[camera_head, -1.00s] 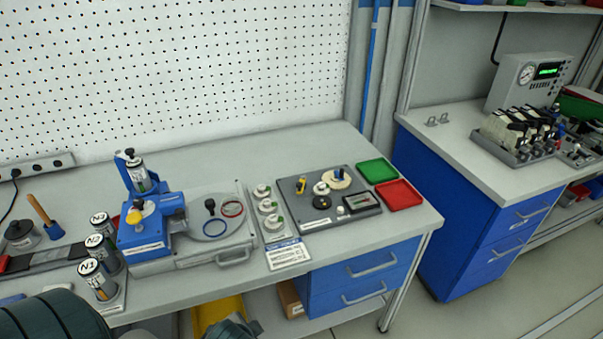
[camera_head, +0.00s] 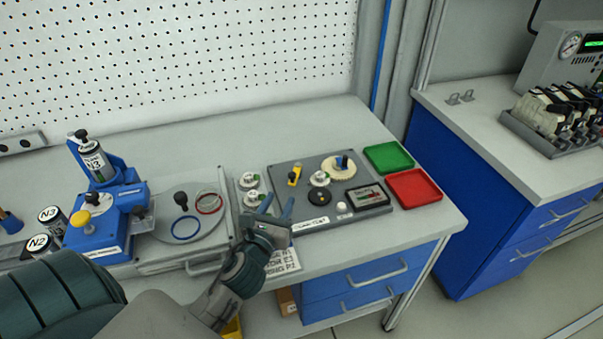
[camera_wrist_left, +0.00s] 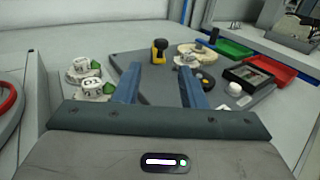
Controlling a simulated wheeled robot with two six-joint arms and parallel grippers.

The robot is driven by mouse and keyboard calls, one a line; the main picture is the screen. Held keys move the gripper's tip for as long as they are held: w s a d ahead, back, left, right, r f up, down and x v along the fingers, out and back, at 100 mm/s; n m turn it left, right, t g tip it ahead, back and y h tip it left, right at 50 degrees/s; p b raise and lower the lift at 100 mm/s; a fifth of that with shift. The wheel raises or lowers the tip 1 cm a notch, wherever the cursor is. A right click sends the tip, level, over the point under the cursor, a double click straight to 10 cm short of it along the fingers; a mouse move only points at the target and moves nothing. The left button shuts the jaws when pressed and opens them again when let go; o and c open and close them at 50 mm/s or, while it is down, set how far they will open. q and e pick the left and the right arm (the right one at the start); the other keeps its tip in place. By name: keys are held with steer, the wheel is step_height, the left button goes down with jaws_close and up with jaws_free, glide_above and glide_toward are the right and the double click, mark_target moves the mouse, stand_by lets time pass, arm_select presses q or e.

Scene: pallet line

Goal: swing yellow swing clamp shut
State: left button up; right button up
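The yellow swing clamp (camera_head: 295,174) stands upright at the back left of a dark grey fixture plate (camera_head: 284,207) on the bench. It also shows in the left wrist view (camera_wrist_left: 159,50), beyond my fingers, with a dark top or knob. My left gripper (camera_head: 278,206) is over the front left edge of the plate, its two blue fingers spread apart with nothing between them. In the left wrist view the open fingers (camera_wrist_left: 160,85) point toward the plate and the clamp. The clamp is apart from the fingers. My right gripper is not in view.
The plate also bears a white round part (camera_head: 319,178), a cream disc with a blue clamp (camera_head: 341,165), a black knob (camera_head: 316,198) and a gauge box (camera_head: 368,196). Green (camera_head: 388,157) and red (camera_head: 414,187) trays lie right. A blue press (camera_head: 100,223) stands left.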

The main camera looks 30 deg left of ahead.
mark_target(291, 177)
arm_select(q)
steer(key=shift+w+f, duration=0.1)
steer(key=shift+w, duration=0.05)
steer(key=shift+r, duration=0.4)
steer(key=shift+r+p, duration=0.3)
steer(key=p+x, duration=0.1)
steer(key=x, duration=0.7)
steer(key=shift+w+a+f, duration=0.1)
steer(key=shift+w+f, duration=0.1)
steer(key=shift+w, duration=0.2)
steer(key=shift+w+a+f+p, duration=0.1)
steer(key=shift+w+p, duration=0.2)
steer(key=shift+w, duration=0.15)
jaws_close()
